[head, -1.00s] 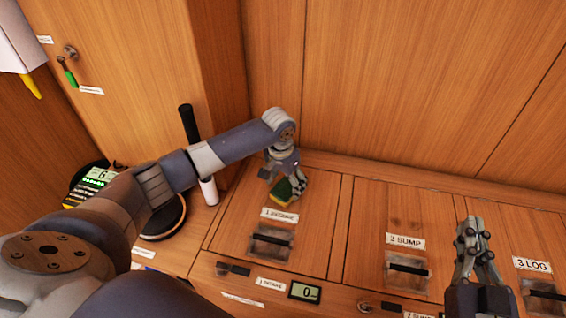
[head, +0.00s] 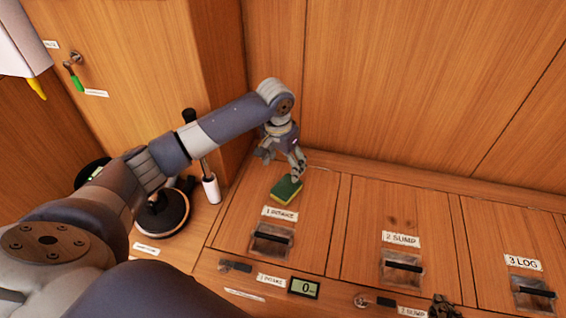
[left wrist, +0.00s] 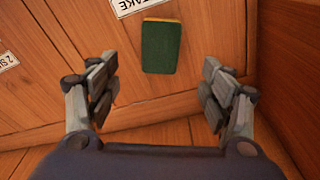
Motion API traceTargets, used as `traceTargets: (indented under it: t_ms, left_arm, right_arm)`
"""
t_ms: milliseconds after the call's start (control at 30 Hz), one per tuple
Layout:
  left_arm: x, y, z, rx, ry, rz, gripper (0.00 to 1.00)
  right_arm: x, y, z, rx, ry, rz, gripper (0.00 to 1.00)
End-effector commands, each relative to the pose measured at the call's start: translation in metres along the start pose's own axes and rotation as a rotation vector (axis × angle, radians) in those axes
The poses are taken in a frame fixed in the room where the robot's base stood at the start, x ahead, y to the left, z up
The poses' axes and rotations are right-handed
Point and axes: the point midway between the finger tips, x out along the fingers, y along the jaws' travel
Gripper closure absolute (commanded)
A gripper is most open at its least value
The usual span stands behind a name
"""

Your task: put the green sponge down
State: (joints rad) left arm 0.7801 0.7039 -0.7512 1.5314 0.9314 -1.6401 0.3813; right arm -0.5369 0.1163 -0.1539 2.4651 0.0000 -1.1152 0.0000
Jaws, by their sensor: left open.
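The green sponge (head: 287,190), with a yellow edge, lies on the wooden lid labelled "1 INTAKE" (head: 318,205). In the left wrist view the sponge (left wrist: 161,46) lies flat beyond the gap between the fingers, touched by neither. My left gripper (head: 281,166) is open and empty, just above and behind the sponge in the head view; its spread fingers also show in the left wrist view (left wrist: 162,78). Only the tip of my right gripper (head: 444,306) shows at the bottom edge of the head view, too cut off to tell its state.
Lids labelled "2 SUMP" (head: 402,240) and "3 LOG" (head: 524,263) lie to the right, with black-handled latches. A round black base (head: 160,216) and a black-and-white handle (head: 209,187) stand left of the sponge. A wooden wall (head: 400,80) rises behind.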

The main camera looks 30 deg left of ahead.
Motion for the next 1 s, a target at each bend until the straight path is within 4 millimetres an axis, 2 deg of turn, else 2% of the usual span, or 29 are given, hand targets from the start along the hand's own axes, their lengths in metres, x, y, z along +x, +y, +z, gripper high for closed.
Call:
traceTargets:
  t_ms: [67,167,267,300,400,500,600,700,767,1000]
  left_arm:
    - [0.003,0.006,0.002,0.012,0.003,0.005,0.27]
    - [0.017,0.029,0.009,0.06,0.027,0.028,0.27]
    - [0.037,0.069,0.024,0.133,0.077,0.069,0.27]
    - [0.044,0.087,0.031,0.162,0.107,0.092,0.27]
    - [0.054,0.129,0.05,0.218,0.193,0.144,0.27]
    - [0.056,0.162,0.068,0.242,0.284,0.186,0.27]
    - [0.05,0.183,0.087,0.239,0.377,0.213,0.27]
    - [0.04,0.192,0.104,0.212,0.465,0.215,0.27]
    - [0.032,0.191,0.116,0.187,0.514,0.204,0.27]
    - [0.0,0.158,0.156,0.086,0.64,0.082,0.27]
  right_arm:
    - [-0.001,0.0,0.003,0.0,-0.012,0.001,1.0]
    - [-0.001,0.001,0.004,0.0,-0.017,0.001,1.0]
    - [-0.001,0.001,0.004,0.0,-0.017,0.001,1.0]
    - [-0.001,0.001,0.004,0.0,-0.016,0.001,1.0]
    - [-0.001,0.001,0.004,0.0,-0.016,0.001,1.0]
    - [-0.001,0.001,0.003,0.0,-0.015,0.001,1.0]
    - [-0.001,0.001,0.003,0.0,-0.015,0.001,1.0]
    - [-0.001,0.0,0.003,0.0,-0.015,0.001,1.0]
    - [-0.001,0.0,0.003,0.0,-0.015,0.001,1.0]
    - [-0.001,0.0,0.003,0.0,-0.014,0.001,1.0]
